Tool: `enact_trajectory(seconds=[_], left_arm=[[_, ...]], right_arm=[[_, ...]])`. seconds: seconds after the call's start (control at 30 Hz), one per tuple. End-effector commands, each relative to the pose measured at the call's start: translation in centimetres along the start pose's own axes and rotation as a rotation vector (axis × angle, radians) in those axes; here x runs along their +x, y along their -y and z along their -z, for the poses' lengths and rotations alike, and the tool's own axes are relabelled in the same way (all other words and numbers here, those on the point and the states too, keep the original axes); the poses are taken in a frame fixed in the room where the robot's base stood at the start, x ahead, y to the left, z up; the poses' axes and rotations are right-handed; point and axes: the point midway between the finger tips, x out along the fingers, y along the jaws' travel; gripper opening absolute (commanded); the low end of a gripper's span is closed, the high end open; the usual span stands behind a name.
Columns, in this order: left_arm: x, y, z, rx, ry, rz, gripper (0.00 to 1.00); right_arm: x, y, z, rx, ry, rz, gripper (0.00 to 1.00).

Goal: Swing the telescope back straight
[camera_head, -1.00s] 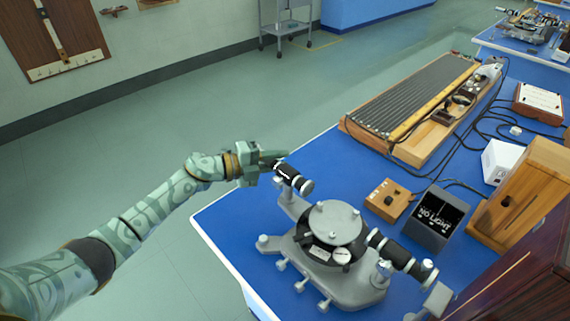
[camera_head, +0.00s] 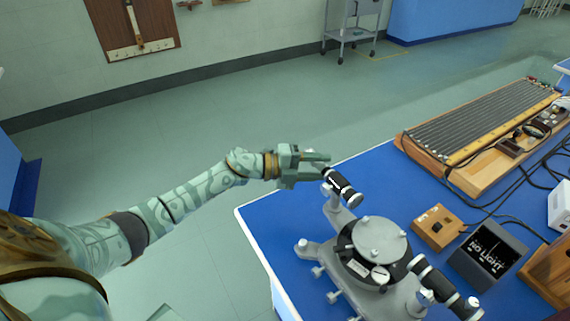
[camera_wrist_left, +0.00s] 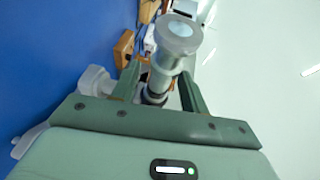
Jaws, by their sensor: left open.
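The grey spectrometer (camera_head: 345,262) stands on the blue bench top, with a round table (camera_head: 380,236) in its middle. Its telescope, a black tube with white bands (camera_head: 342,186), sits on an arm at the far left side. A second black tube (camera_head: 446,286) points toward the lower right. My left gripper (camera_head: 324,165) is open at the telescope's outer end. In the left wrist view, the telescope (camera_wrist_left: 180,38) shows between and beyond the two fingers (camera_wrist_left: 160,88). I cannot tell whether they touch it. My right gripper is out of view.
A small wooden box with a black knob (camera_head: 437,227) and a dark display box reading "NO LIGHT" (camera_head: 487,254) stand right of the spectrometer. A long ribbed wooden apparatus (camera_head: 480,140) lies behind, with cables nearby. Open floor lies left of the bench.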

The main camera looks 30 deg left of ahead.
Motion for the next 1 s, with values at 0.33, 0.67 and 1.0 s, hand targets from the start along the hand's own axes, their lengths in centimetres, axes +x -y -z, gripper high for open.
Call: enact_trajectory(seconds=[0.33, 0.67, 1.0], left_arm=[[-9.4, -0.1, 0.0, -0.002, 0.001, -0.005, 0.44], [-13.1, 0.0, 0.0, -0.002, -0.001, 0.0, 0.44], [-13.2, 0.0, 0.0, -0.001, -0.001, 0.0, 0.44]], right_arm=[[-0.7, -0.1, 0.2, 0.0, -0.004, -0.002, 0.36], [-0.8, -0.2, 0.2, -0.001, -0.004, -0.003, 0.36], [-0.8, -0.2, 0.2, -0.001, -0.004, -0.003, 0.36]])
